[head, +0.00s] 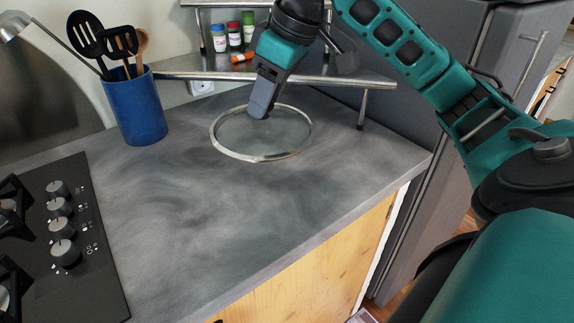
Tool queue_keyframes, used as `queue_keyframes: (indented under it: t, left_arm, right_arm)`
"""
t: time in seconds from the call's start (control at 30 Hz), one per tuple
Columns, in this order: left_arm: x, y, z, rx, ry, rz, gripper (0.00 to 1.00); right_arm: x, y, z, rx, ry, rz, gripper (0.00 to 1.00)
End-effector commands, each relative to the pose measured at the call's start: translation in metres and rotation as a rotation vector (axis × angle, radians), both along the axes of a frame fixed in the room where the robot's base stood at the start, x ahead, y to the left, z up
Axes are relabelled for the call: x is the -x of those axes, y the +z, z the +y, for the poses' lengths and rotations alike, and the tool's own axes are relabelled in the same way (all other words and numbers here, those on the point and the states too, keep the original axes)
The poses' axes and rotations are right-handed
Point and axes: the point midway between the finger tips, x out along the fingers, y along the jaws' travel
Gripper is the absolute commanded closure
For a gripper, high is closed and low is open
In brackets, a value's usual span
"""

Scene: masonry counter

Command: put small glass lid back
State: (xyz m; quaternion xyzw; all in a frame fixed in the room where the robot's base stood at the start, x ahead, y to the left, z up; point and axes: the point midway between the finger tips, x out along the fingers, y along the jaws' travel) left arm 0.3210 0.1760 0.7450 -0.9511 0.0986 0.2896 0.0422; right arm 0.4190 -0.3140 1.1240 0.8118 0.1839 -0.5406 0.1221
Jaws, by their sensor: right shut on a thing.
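The glass lid (239,139) is round and clear with a metal rim. It is over the back part of the grey counter, and I cannot tell whether it rests on the counter or hangs just above it. My right gripper (261,110) comes down from above, its fingers pointing at the lid's middle. It is shut on the lid there; the fingers hide the lid's knob. My left gripper is out of view.
A blue utensil holder (137,108) stands left of the lid. A metal corner shelf (330,77) with spice jars (233,36) is behind. A black hob (75,250) is at left. The counter's middle and front (215,225) are clear.

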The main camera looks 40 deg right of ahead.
Motion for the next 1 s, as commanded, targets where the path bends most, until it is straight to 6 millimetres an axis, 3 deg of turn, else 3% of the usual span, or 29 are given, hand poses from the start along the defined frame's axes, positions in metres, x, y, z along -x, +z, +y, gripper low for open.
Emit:
queue_keyframes:
  t: [0.1, 0.2, 0.33, 0.63, 0.8, 1.0]
  left_arm:
    - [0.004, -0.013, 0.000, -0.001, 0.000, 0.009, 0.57]
    - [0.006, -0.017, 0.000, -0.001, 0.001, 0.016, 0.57]
    - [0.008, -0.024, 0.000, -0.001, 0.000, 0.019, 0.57]
    - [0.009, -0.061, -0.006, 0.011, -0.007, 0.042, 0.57]
    - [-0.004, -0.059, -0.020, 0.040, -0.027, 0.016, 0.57]
    - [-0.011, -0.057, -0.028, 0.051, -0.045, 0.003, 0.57]
  right_arm:
    - [0.014, 0.030, -0.018, -0.001, 0.119, -0.007, 1.00]
    - [0.023, 0.045, -0.025, 0.000, 0.189, -0.003, 1.00]
    - [0.028, 0.042, -0.028, 0.001, 0.228, 0.002, 1.00]
    - [0.029, -0.037, -0.028, 0.003, 0.230, 0.009, 1.00]
    - [0.029, -0.081, -0.027, 0.001, 0.231, 0.007, 1.00]
    - [0.028, -0.108, -0.027, 0.001, 0.229, 0.004, 1.00]
